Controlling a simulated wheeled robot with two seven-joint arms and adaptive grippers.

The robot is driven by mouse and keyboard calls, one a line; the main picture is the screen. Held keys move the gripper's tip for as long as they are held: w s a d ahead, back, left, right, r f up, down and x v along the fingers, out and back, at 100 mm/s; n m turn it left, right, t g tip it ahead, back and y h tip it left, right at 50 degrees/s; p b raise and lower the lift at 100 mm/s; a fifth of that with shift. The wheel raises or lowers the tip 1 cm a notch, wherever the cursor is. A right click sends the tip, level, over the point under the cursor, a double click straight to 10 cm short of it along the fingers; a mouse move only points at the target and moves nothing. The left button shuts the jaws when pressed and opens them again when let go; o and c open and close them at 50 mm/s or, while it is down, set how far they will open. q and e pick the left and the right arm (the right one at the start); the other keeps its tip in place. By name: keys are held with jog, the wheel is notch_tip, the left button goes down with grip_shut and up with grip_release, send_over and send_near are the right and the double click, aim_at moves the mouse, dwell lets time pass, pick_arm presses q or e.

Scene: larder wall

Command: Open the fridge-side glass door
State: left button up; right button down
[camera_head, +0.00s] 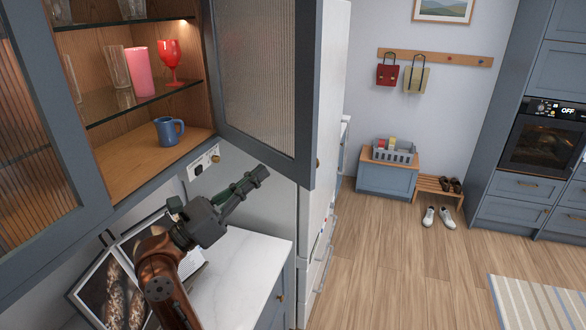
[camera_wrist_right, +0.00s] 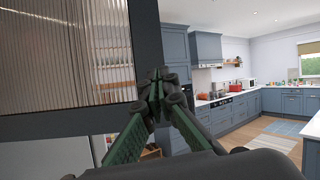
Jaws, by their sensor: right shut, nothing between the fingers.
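The fridge-side glass door (camera_head: 255,68), with ribbed glass in a blue-grey frame, stands swung wide open at the cabinet's right side. A small brass knob (camera_head: 318,163) shows at its outer edge. My right gripper (camera_head: 262,172) is shut and empty, with its fingertips close to the inner side of the door's lower frame; whether they touch cannot be told. In the wrist view, the shut fingertips (camera_wrist_right: 161,76) appear against the door's frame corner, with the ribbed glass (camera_wrist_right: 65,55) to their left. My left gripper is not in view.
The cabinet holds a pink tumbler (camera_head: 141,72), red goblet (camera_head: 171,62) and blue mug (camera_head: 168,131). The left glass door (camera_head: 28,140) appears closed. A white counter (camera_head: 245,262) lies below. The fridge (camera_head: 327,100) stands just right of the open door.

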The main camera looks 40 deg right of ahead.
notch_tip(320, 180, down, 3)
jog(key=a+t+y, duration=0.2)
jog(key=a+y, duration=0.1)
jog(key=y, duration=0.1)
jog(key=p, duration=0.3)
send_near(303, 163)
jog(key=shift+m, duration=0.3)
jog(key=d, duration=0.5)
jog(key=shift+s+d+r, duration=0.1)
jog(key=shift+d+r, duration=0.05)
jog(key=shift+r, duration=0.05)
jog(key=shift+d, duration=0.8)
